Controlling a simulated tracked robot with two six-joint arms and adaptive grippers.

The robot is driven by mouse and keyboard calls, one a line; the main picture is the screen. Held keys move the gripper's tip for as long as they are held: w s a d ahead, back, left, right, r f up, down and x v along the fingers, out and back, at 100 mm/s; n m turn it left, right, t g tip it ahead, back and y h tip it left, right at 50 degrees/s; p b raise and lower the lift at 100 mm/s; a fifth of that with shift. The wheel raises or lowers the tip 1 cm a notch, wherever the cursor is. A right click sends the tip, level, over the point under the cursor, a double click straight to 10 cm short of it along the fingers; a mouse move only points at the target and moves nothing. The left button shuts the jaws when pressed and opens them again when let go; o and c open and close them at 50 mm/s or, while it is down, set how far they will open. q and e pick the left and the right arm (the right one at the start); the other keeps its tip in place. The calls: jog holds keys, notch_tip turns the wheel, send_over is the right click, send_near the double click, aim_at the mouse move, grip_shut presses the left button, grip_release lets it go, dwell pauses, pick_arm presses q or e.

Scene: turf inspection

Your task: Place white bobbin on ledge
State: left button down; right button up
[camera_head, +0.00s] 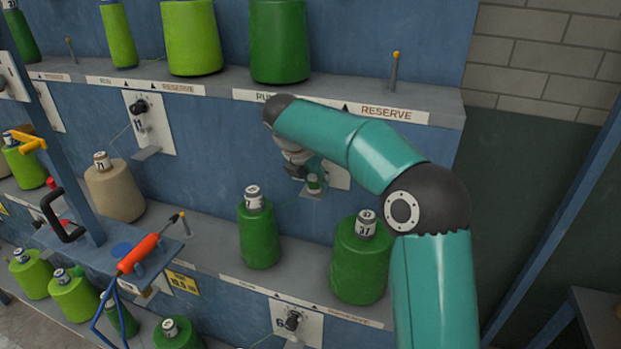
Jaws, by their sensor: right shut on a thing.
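My right arm comes in from the lower right and bends over toward the blue machine wall. Its gripper (303,170) is small in view, partly hidden by my arm, and shut on a small bobbin (314,183). My left gripper is not in view.
Large green cones stand on the shelf below, one (259,232) left of the ledge and one (358,262) right. A beige cone (116,190) stands farther left. The upper shelf (445,104) carries more cones and a peg. A tool rack with an orange-handled tool (138,254) is at lower left.

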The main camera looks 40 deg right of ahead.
jog(key=shift+f, duration=0.1)
jog(key=o, duration=0.9)
jog(key=shift+o, duration=0.2)
jog(key=p+v, duration=0.1)
jog(key=v, duration=1.1)
